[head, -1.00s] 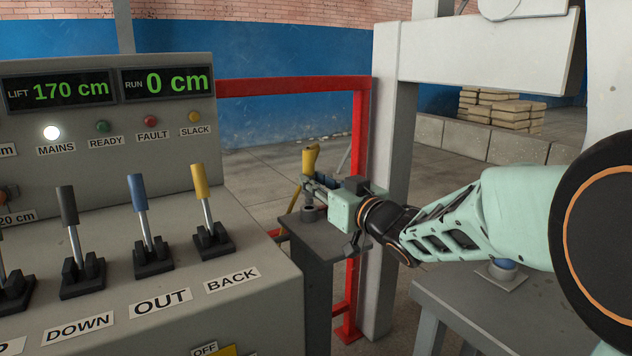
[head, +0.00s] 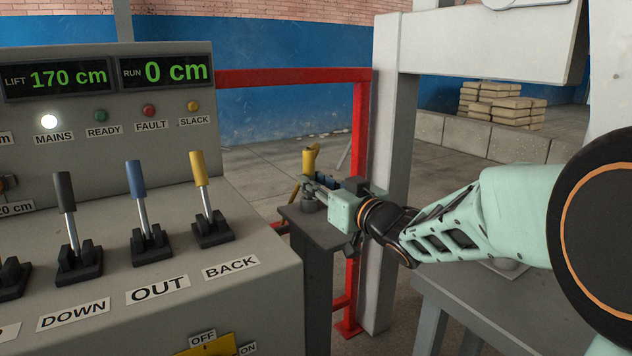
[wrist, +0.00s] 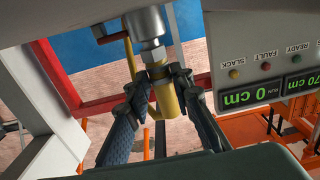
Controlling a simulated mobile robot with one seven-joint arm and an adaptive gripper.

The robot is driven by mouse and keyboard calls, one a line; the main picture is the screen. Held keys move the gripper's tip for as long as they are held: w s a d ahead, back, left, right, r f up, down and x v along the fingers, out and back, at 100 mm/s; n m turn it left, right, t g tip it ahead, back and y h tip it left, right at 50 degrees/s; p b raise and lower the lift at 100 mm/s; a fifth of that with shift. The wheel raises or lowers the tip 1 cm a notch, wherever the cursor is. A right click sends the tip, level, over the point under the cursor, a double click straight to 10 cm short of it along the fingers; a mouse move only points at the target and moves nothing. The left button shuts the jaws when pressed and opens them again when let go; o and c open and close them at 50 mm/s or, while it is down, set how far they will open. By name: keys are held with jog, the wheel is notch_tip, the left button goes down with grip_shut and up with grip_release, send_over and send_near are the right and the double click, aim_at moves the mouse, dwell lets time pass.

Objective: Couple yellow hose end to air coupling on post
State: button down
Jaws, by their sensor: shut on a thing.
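The yellow hose end (head: 309,160) stands upright above the grey post (head: 318,265), between the fingers of my gripper (head: 322,184). In the wrist view, my gripper (wrist: 157,80) is shut on the hose end (wrist: 170,102) from both sides. The air coupling (head: 309,203) is a short grey cylinder on the post's top plate. The wrist view is upside down and shows the coupling's metal nut (wrist: 153,56) close to the hose end and nearly in line with it. I cannot tell whether they touch. The fingers hide part of the joint.
A control console (head: 140,270) with levers and displays stands left of the post. A red rail frame (head: 361,200) and a grey column (head: 388,180) stand just behind. A grey table (head: 480,300) lies under my arm. Stacked blocks (head: 500,105) are far back.

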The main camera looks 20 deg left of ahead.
jog(key=shift+f+b, duration=0.45)
jog(key=shift+f, duration=0.25)
jog(key=c, duration=1.6)
grip_release()
jog(key=v, duration=1.2)
jog(key=shift+c, duration=0.6)
